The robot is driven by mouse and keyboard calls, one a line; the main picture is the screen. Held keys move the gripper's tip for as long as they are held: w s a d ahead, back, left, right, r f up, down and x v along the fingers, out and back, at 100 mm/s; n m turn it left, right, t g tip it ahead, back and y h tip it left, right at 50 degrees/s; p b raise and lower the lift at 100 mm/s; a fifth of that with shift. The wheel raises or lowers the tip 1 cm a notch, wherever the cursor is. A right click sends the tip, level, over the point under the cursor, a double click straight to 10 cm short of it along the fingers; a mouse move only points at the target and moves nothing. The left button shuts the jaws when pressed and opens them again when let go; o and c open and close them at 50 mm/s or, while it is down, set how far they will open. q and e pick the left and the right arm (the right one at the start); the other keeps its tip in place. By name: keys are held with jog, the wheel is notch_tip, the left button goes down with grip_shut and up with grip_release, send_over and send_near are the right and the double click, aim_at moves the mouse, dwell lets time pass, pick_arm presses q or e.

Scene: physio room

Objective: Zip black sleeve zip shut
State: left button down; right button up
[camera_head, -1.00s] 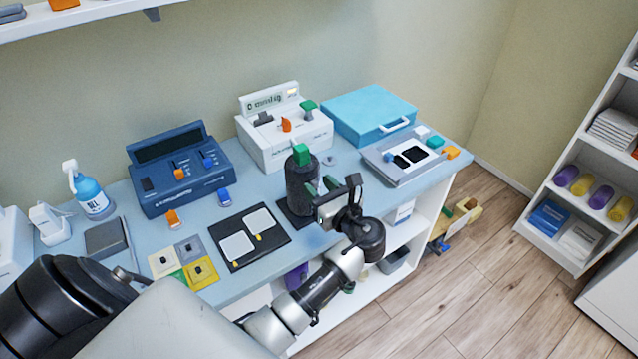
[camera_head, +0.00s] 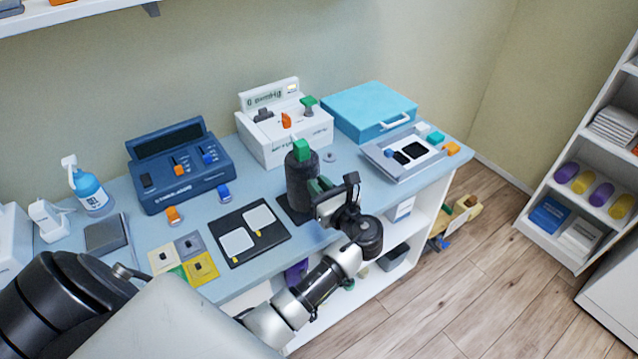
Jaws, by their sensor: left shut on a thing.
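The black sleeve (camera_head: 300,184) stands upright as a dark cylinder near the front edge of the blue table, with a green block (camera_head: 302,149) at its top. My left gripper (camera_head: 320,193) is at the sleeve's right side, shut on a small green piece there that looks like the zip pull (camera_head: 319,186). The fingers partly hide it, and the zip's line and how far it is closed cannot be made out. My right gripper is not in view.
A black mat with two white pads (camera_head: 285,233) lies left of the sleeve. Behind stand a white device (camera_head: 290,143) and a blue console (camera_head: 172,190). A light-blue case (camera_head: 368,104) and a grey tray (camera_head: 378,162) are to the right.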

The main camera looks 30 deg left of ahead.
pick_arm(q)
notch_tip(320, 180, down, 7)
jog(key=b, duration=0.2)
jog(key=shift+r+b, duration=0.1)
jog(key=shift+b, duration=0.2)
jog(key=shift+f, duration=0.5)
jog(key=c, duration=1.1)
grip_release()
jog(key=shift+d, duration=0.1)
jog(key=b+v, duration=0.2)
jog(key=v, duration=0.8)
jog(key=shift+s+d, duration=0.1)
jog(key=shift+d, duration=0.25)
